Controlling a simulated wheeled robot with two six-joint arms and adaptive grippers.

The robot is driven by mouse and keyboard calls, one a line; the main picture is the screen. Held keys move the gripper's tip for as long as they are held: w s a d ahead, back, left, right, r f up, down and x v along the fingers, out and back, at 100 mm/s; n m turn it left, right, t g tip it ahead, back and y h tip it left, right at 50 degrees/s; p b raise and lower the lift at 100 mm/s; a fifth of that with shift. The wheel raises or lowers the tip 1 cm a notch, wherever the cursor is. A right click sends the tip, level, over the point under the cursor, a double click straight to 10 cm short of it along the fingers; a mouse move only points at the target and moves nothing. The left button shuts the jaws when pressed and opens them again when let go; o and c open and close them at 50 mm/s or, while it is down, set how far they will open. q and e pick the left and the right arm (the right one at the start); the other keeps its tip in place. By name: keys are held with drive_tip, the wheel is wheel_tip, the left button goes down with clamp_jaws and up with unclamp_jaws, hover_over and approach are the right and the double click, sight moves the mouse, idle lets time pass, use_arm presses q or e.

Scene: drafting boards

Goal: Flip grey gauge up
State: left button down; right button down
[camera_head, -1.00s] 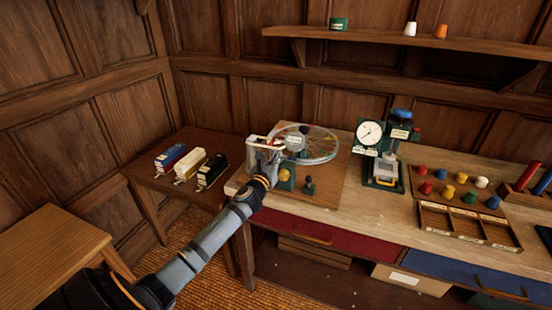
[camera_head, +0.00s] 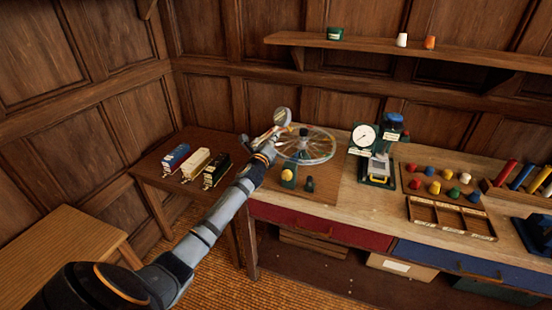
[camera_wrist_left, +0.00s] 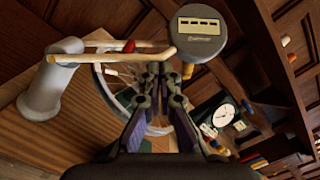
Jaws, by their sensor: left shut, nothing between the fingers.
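The grey gauge (camera_head: 282,116) is a round disc that stands raised above the left side of a spoked wheel (camera_head: 312,147). In the left wrist view the grey gauge (camera_wrist_left: 198,40) shows a pale label and sits at the end of a thin arm (camera_wrist_left: 115,56). That arm runs from a grey post (camera_wrist_left: 52,85). My left gripper (camera_head: 268,143) is at the wheel's left side. In the left wrist view my left gripper (camera_wrist_left: 160,72) is shut and empty, with its tips just below the arm and gauge; whether they touch is unclear.
A dial stand (camera_head: 378,150) is right of the wheel. Coloured pegs (camera_head: 452,177) and a divided tray (camera_head: 445,216) lie farther right. Three small blocks (camera_head: 197,163) stand on the left side table. A shelf (camera_head: 400,46) hangs above.

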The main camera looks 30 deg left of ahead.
use_arm(q)
drive_tip(key=s+a+r+n+p, duration=0.2)
drive_tip(key=a+r+n, duration=0.3)
drive_tip(key=a+n, duration=0.5)
drive_tip(key=shift+n, duration=0.6)
drive_tip(key=shift+s+f+g, duration=0.1)
drive_tip(key=shift+f+g, duration=0.05)
drive_tip(key=shift+g, duration=0.15)
